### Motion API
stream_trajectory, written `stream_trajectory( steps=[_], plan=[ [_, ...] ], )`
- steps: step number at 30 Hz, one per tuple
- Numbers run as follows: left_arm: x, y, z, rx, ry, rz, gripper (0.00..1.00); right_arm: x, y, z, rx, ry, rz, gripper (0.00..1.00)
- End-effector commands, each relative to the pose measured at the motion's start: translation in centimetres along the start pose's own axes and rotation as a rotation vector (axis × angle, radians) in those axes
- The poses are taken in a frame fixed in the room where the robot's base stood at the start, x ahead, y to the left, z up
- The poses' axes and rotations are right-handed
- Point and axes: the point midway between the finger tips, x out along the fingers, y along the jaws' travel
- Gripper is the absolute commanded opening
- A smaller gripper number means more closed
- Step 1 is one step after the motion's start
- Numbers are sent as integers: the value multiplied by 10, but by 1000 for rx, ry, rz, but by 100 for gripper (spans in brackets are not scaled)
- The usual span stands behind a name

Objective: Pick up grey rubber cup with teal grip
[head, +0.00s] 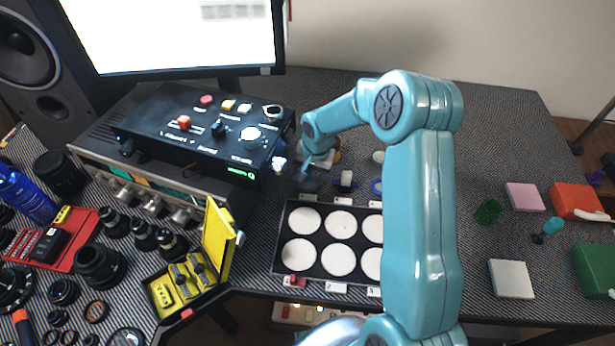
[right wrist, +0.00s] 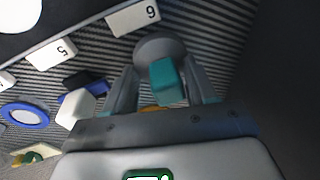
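The grey rubber cup with teal grip shows in the right wrist view: a teal block grip (right wrist: 167,82) with a round grey cup (right wrist: 159,47) beyond it. My right gripper (right wrist: 163,80) has one finger on each side of the grip. A gap shows between the left finger and the grip; the right finger is close to it. In the head view my right gripper (head: 309,172) is low over the desk, right of the black control box, and the cup there is too small to make out clearly. My left gripper is not in view.
A black tray (head: 281,233) with white round pads and numbered labels lies just in front. The control box (head: 205,135) stands close on the left. A blue ring (right wrist: 25,115) lies nearby. Pink, red, white and green blocks lie at the right, with a teal-topped item (head: 553,226).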

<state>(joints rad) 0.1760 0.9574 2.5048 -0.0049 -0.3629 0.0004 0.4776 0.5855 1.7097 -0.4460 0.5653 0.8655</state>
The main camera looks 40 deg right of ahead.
Motion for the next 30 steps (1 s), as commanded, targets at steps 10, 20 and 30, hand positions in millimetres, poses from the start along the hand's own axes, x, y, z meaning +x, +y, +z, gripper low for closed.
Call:
stream_trajectory(
  steps=[10,20,30],
  plan=[
    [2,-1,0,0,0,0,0,-1,1,1,1,-2,1,25],
    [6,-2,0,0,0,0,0,-44,-3,-5,1,2,-2,4],
    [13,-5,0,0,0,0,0,-74,38,-14,7,-1,2,3]
  ],
)
